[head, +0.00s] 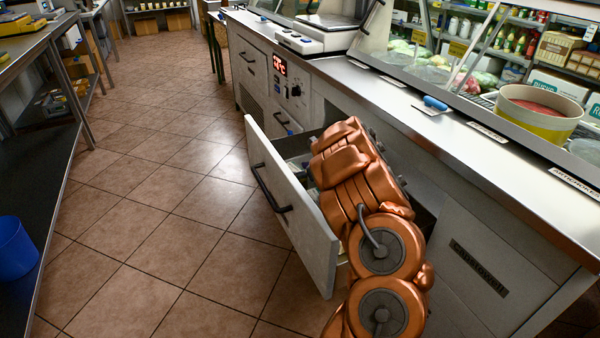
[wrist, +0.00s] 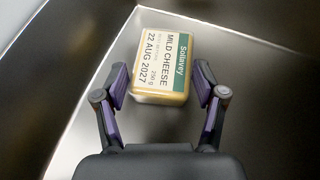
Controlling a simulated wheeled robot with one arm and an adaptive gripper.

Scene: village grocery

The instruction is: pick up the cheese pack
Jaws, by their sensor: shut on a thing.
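The cheese pack (wrist: 162,55) is a yellow block with a white and green label reading "MILD CHEESE". It shows in the wrist view, between the two fingers of my gripper (wrist: 160,88). The fingers are shut on its two sides. In the head view the drawer (head: 290,210) is pulled out from the counter.
The steel counter (head: 440,130) with a glass display runs along the right. A blue-handled thing (head: 435,103) and a yellow bowl (head: 540,125) stand on it. A shelf table and a blue bin (head: 14,248) are at the left. The tiled floor between is clear.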

